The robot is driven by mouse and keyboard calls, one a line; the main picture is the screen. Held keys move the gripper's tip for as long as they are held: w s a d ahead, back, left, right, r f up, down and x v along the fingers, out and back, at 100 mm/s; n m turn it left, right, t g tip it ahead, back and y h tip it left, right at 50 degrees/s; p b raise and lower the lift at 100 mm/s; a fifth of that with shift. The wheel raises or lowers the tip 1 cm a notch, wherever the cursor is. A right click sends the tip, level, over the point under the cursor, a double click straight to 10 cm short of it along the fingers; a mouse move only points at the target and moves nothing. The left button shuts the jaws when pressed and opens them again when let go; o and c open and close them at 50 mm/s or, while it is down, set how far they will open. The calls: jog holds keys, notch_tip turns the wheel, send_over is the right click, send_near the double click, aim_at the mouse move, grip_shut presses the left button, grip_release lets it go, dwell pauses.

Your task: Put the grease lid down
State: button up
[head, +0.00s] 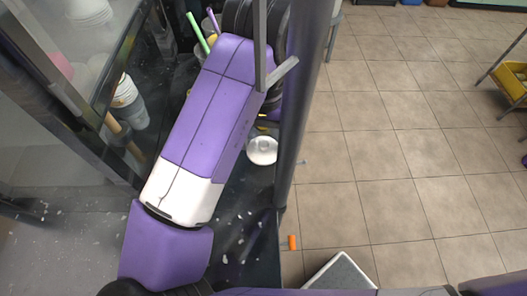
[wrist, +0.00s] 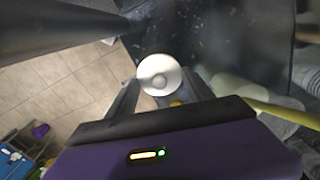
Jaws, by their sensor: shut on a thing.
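The grease lid (head: 262,150) is a round white disc with a small knob on top. In the head view it shows at the end of my arm, by the dark counter (head: 240,240) and left of a grey post. In the wrist view the lid (wrist: 160,70) is between the two fingertips of my gripper (wrist: 161,90), which is shut on it. The wrist view shows the lid over the edge region between the dark surface and the tiled floor. I cannot tell whether it touches the counter. My arm hides much of the counter in the head view.
The grey post (head: 305,100) stands close on the right of the arm. Stacked white cups (head: 126,95) stand on the left. A green stick (head: 197,32) stands at the back. White flecks dot the counter. Open tiled floor (head: 390,150) lies right, with a yellow bin (head: 512,82).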

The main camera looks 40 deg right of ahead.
aim_at(264, 154)
jog(key=shift+f, duration=2.35)
jog(key=shift+f+b, duration=0.2)
jog(key=shift+b, duration=0.1)
jog(key=o, duration=1.3)
jog(key=shift+r, duration=0.1)
notch_tip(264, 154, up, 12)
jog(key=shift+r+p, duration=0.15)
jog(key=shift+p, duration=0.55)
